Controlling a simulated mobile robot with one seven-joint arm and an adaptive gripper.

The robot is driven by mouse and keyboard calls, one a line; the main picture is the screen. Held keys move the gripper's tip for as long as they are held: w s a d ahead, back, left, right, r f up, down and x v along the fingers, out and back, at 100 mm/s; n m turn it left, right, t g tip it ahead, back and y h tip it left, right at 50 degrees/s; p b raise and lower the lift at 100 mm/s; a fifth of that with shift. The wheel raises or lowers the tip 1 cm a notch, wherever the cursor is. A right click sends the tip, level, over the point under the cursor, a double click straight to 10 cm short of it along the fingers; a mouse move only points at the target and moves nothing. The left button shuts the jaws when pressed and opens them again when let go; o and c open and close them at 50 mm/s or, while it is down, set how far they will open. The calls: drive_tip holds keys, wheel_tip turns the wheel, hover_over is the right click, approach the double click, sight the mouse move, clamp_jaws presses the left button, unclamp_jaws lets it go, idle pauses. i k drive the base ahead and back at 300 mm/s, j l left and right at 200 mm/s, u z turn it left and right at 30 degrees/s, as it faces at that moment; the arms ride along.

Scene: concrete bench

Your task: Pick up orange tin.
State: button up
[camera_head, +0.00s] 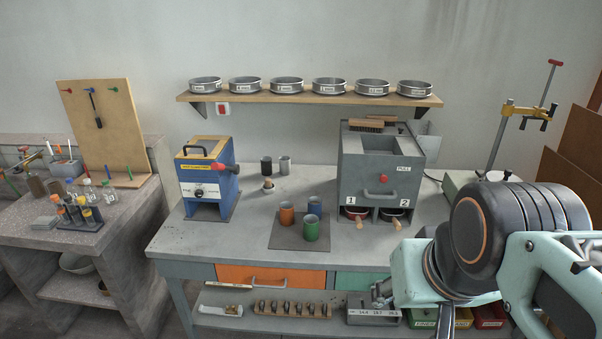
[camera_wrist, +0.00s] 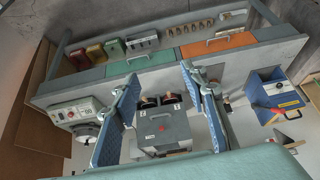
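The orange tin (camera_head: 287,214) stands upright on a dark square mat (camera_head: 288,241) at the middle of the bench in the head view. A blue tin (camera_head: 314,206) and a green tin (camera_head: 311,229) stand beside it on the same mat. My gripper (camera_wrist: 158,82) shows in the wrist view with its two blue-padded fingers wide apart and nothing between them. It is above the bench, away from the tins. The head view shows only my arm at the right. In the wrist view I cannot make out the orange tin; the right finger covers part of the bench there.
A grey box machine (camera_head: 381,170) with a red knob stands right of the tins. A blue machine (camera_head: 207,178) stands to the left. A shelf (camera_head: 310,98) with several sieves hangs above. The bench front is fairly clear.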

sight(287, 214)
drive_tip(key=i+l+u, duration=0.2)
drive_tip(key=l+u, duration=0.25)
drive_tip(key=l, duration=1.2)
drive_tip(key=l+u, duration=0.5)
drive_tip(key=l, duration=1.15)
drive_tip(key=i+j, duration=0.15)
drive_tip(key=j, duration=0.2)
drive_tip(key=i+j+z, duration=0.1)
drive_tip(key=j, duration=0.3)
drive_tip(key=i+j, duration=0.2)
drive_tip(key=j, duration=0.15)
drive_tip(key=i+j, duration=0.1)
drive_tip(key=j, duration=0.3)
drive_tip(key=z, duration=0.05)
